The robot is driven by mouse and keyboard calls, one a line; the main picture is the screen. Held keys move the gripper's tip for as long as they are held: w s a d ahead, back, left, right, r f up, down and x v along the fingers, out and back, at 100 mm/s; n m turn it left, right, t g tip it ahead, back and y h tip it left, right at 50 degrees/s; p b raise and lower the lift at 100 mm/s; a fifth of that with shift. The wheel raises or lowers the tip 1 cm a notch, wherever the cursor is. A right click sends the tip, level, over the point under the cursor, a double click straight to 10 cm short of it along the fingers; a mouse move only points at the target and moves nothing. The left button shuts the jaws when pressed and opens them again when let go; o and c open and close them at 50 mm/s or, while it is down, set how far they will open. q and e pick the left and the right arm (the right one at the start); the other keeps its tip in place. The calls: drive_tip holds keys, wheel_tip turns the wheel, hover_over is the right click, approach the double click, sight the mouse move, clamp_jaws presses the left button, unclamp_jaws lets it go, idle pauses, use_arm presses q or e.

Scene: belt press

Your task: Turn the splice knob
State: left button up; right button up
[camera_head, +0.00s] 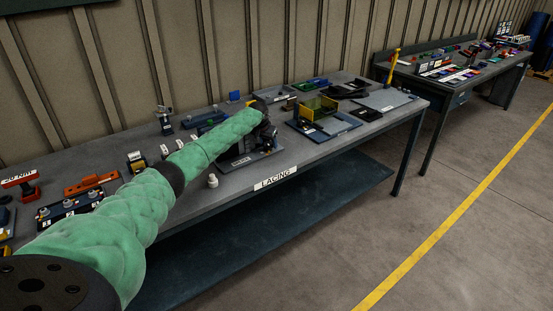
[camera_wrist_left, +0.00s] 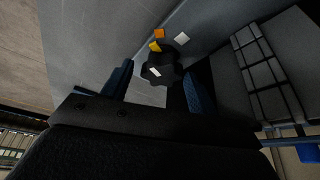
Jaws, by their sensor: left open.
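The splice knob (camera_wrist_left: 160,66) is a dark, lobed knob in the left wrist view. It carries a pale mark on its face and a yellow pointer at its upper edge. In the head view my left gripper (camera_head: 266,126) is over a dark fixture (camera_head: 240,160) on the bench, and the knob is hidden there. My right gripper is not in view.
The bench (camera_head: 224,185) bears a LACING label (camera_head: 275,178) on its front edge. A small white part (camera_head: 213,181) stands near that edge. A tray with a yellow-green guard (camera_head: 318,108) stands to the right. Red and orange tools (camera_head: 92,184) lie at the left.

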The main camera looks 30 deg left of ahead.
use_arm(q)
drive_tip(key=shift+a+r+n+p, duration=0.15)
drive_tip(key=shift+n+p, duration=0.2)
drive_tip(key=shift+n, duration=0.35)
drive_tip(key=n+y+p, duration=0.1)
drive_tip(key=n, duration=0.2)
drive_tip(key=shift+y, duration=0.3)
drive_tip(key=shift+w+d+n+g+y, duration=0.15)
drive_tip(key=shift+n+g+y, duration=0.2)
drive_tip(key=shift+n, duration=0.75)
drive_tip(key=shift+d+n+g+y, duration=0.1)
drive_tip(key=shift+n+g+y, duration=0.25)
drive_tip(key=shift+n, duration=0.75)
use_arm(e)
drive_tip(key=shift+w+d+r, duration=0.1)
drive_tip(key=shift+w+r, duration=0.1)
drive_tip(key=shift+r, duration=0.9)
